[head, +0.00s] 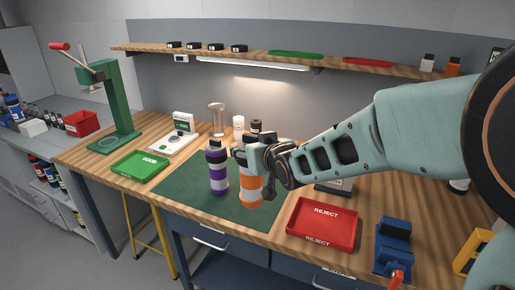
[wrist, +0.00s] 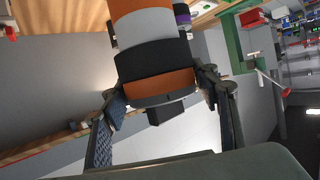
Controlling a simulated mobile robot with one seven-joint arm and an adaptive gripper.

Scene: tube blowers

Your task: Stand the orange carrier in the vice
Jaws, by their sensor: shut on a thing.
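The orange carrier (head: 251,187), a cylinder with orange, white and dark bands, is upright over the green mat (head: 185,199); I cannot tell whether its base touches the mat. My gripper (head: 256,157) is shut on its upper part from the right. In the wrist view the orange carrier (wrist: 150,55) is between the two fingers of my gripper (wrist: 163,105). The blue vice (head: 394,243) with an orange-red handle is at the front right of the bench, apart from the carrier.
A purple-banded carrier (head: 217,170) stands just left of the orange one. The red REJECT tray (head: 322,224) lies between the mat and the vice. A green GOOD tray (head: 140,164), a white scale (head: 174,143) and a green press (head: 117,110) are at left. A yellow item (head: 470,252) is right.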

